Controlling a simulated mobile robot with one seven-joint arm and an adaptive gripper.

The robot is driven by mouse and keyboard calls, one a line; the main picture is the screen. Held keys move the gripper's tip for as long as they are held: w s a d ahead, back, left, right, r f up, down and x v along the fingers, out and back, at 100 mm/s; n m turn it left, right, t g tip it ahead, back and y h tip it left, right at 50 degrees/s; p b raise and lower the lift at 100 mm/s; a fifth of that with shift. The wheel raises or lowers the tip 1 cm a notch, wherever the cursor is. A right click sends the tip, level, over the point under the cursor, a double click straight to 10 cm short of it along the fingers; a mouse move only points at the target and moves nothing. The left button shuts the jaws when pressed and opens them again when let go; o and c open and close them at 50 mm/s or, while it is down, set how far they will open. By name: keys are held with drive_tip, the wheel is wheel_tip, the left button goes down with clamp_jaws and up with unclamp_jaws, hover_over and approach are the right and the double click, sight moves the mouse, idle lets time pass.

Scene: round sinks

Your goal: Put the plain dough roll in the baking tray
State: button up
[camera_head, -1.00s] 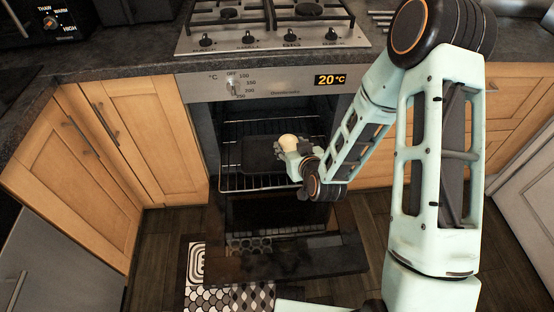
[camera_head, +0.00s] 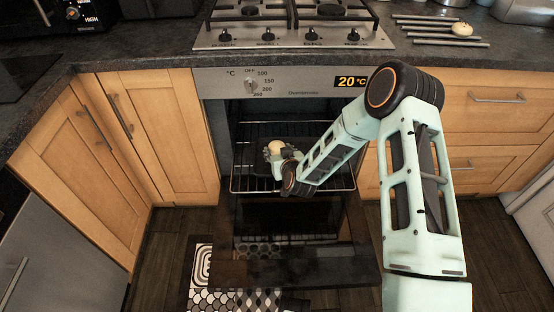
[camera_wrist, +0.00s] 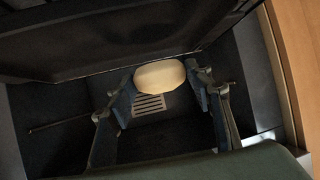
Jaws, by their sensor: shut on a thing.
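The plain dough roll (camera_head: 276,147) is pale, smooth and rounded. My gripper (camera_head: 274,152) is shut on it, in front of the oven's upper rack in the head view. In the wrist view the roll (camera_wrist: 160,76) sits between the two fingertips of my gripper (camera_wrist: 160,82). The baking tray (camera_head: 248,156) seems to be the dark flat shape on the rack, mostly lost in shadow and partly behind my gripper. I cannot tell the height of the roll over it.
The oven door (camera_head: 290,262) is folded down and open. A wire rack (camera_head: 245,187) spans the oven. Wooden cabinets (camera_head: 170,135) stand on both sides. Another pale roll (camera_head: 462,29) lies on metal bars on the right counter. A gas hob (camera_head: 290,38) is above.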

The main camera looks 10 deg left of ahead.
drive_tip(key=shift+w+a+f, duration=0.2)
drive_tip(key=shift+w+f, duration=0.05)
drive_tip(key=shift+f, duration=0.2)
drive_tip(key=shift+w+a+f, duration=0.2)
drive_tip(key=shift+w+f, duration=0.05)
drive_tip(key=shift+f, duration=0.15)
drive_tip(key=shift+w+f+b, duration=0.1)
drive_tip(key=shift+f+b, duration=0.4)
drive_tip(key=shift+f, duration=0.95)
drive_tip(key=shift+f, duration=0.2)
drive_tip(key=o, duration=1.2)
drive_tip(key=shift+c, duration=0.2)
drive_tip(key=shift+r, duration=0.25)
drive_tip(key=p+v, duration=0.2)
drive_tip(key=v, duration=1)
drive_tip(key=shift+f, duration=0.1)
